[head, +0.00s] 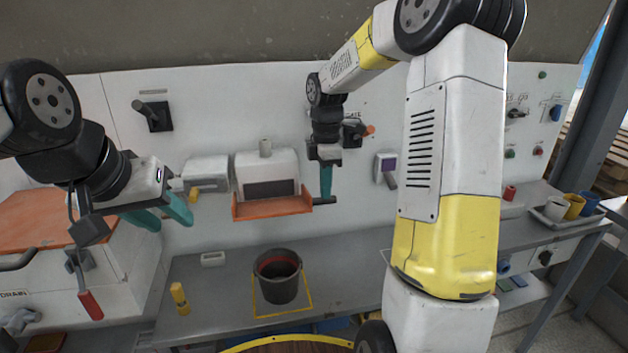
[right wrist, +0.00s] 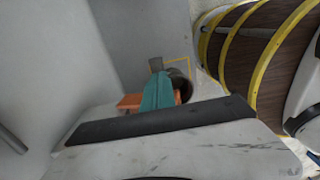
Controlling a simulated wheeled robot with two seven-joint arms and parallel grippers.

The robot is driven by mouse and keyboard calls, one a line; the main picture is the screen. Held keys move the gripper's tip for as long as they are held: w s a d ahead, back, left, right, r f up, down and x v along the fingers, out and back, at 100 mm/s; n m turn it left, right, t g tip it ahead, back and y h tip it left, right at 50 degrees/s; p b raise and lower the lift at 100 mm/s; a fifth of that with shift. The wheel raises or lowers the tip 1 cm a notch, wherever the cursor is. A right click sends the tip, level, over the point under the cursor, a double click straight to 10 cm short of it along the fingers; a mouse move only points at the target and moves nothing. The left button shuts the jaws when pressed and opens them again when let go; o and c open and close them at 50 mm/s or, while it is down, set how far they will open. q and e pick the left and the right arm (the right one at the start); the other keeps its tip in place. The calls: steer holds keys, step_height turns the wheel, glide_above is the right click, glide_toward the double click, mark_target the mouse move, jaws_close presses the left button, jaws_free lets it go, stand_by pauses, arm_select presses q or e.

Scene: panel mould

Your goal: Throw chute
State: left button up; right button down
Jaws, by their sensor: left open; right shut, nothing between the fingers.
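The chute is an orange tray (head: 265,208) under a white wall unit (head: 268,170) with a dark window. A black handle (head: 323,201) sticks out from its right end. My right gripper (head: 326,194) points down with its teal fingers shut and empty, close to that handle; I cannot tell whether they touch. In the right wrist view the shut fingers (right wrist: 158,78) partly hide the orange tray (right wrist: 130,101). A dark bucket (head: 278,278) stands on the bench below, inside a yellow square outline. My left gripper (head: 168,216) is open and empty, left of the chute.
The grey bench (head: 215,285) carries a yellow bottle-like object (head: 180,298) and a small white box (head: 213,259). A white cabinet with an orange top (head: 45,220) stands at left. Wall levers flank the unit. Cups (head: 573,206) sit in a tray at right.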

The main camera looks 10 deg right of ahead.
steer(key=shift+s+f+t, duration=0.7)
steer(key=shift+f+t, duration=0.15)
steer(key=shift+t, duration=0.05)
steer(key=shift+s+f, duration=0.25)
steer(key=shift+f, duration=0.55)
steer(key=shift+s+f, duration=0.25)
steer(key=shift+f, duration=0.55)
